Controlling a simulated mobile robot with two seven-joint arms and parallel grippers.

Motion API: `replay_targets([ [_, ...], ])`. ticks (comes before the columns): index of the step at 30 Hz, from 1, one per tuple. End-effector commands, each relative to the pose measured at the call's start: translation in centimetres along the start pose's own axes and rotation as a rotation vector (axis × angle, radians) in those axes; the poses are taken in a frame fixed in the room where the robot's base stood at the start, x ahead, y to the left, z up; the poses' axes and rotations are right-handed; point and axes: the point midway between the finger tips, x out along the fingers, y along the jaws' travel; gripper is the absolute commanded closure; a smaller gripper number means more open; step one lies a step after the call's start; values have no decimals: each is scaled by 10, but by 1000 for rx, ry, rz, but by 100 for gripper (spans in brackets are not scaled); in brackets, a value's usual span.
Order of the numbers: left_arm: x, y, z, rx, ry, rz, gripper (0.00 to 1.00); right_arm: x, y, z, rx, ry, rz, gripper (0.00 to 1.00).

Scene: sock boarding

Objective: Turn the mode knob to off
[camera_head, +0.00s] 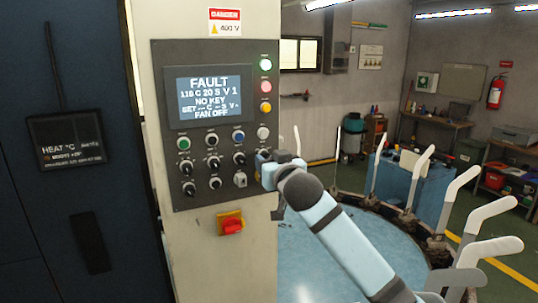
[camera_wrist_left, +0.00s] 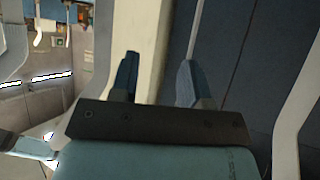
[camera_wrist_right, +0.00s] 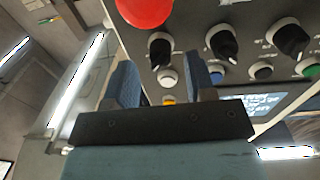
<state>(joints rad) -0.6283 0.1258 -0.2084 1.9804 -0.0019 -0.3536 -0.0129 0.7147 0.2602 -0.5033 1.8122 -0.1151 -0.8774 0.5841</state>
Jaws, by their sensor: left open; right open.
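The control panel (camera_head: 220,200) has several black knobs, but their labels are too small to read, so I cannot tell which is the mode knob. My right gripper (camera_head: 265,165) is at the panel's right edge, covering part of it. In the right wrist view my right gripper (camera_wrist_right: 164,85) is open. A black knob (camera_wrist_right: 160,50) shows between its fingers, beyond the tips; contact is not visible. More black knobs (camera_wrist_right: 225,45) (camera_wrist_right: 290,40) sit beside it. My left gripper (camera_wrist_left: 157,80) is open and empty in the left wrist view, and outside the head view.
A red round button (camera_wrist_right: 145,8) is close to the right gripper. The panel screen (camera_head: 208,97) reads FAULT, NO KEY and FAN OFF. A red switch on yellow (camera_head: 231,224) sits below the panel. A round blue table (camera_head: 310,255) with upright white boards (camera_head: 417,175) stands at right.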

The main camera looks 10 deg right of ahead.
Motion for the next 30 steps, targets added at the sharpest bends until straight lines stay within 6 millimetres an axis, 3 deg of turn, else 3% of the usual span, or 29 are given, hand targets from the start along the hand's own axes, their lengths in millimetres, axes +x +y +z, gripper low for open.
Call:
replay_targets([
  [6,3,2,0,-32,-7,-8,57,14,0,0,0,0,0,50],
  [14,5,0,2,-31,-10,-11,57,15,0,0,0,1,0,50],
  [18,5,0,1,-28,-8,-11,57,15,0,0,0,1,0,82],
  [21,4,0,0,-28,-6,-10,57,15,0,0,0,1,0,99],
  [30,2,0,0,-28,-6,-9,57,15,0,0,-35,2,0,99],
])
